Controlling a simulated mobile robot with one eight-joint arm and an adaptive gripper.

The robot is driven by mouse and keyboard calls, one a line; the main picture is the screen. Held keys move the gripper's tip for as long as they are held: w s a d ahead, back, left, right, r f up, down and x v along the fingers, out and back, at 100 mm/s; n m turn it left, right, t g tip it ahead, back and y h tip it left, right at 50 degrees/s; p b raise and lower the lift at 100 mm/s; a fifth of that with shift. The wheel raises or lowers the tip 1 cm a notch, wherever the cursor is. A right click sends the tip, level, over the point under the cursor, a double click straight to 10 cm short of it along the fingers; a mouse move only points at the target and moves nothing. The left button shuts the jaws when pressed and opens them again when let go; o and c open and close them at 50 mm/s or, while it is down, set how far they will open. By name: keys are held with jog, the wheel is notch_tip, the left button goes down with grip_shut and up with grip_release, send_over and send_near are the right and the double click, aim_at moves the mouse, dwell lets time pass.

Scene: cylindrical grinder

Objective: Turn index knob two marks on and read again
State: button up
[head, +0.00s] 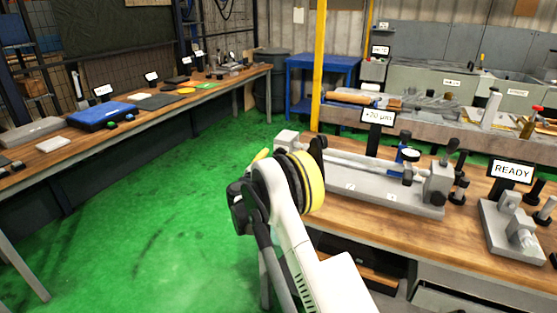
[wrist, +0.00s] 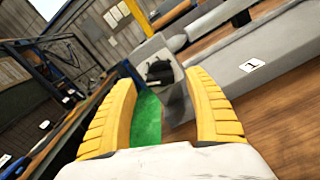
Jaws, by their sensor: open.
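My gripper (wrist: 160,82) is open in the wrist view, with its two yellow fingers apart. Between and beyond the fingertips is a black knob (wrist: 160,72) on the end face of a grey block (wrist: 152,54). The fingers do not appear closed on it; whether they touch it I cannot tell. In the head view the grey block (head: 287,137) stands at the left end of the grinder bed (head: 380,187), and my wrist hides most of the gripper and the knob. A display (head: 378,117) above the bed appears to read +20 µm.
A READY sign (head: 512,172) stands behind a small grey fixture (head: 515,240) at the right of the wooden bench. A label marked 1 (wrist: 252,65) lies on the bed. A side bench (head: 150,100) carries a blue case (head: 90,114). The green floor (head: 170,220) between is clear.

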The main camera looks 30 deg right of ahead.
aim_at(279, 154)
jog(key=shift+b+x, duration=0.45)
jog(key=shift+x, duration=1.45)
jog(key=c, duration=1.2)
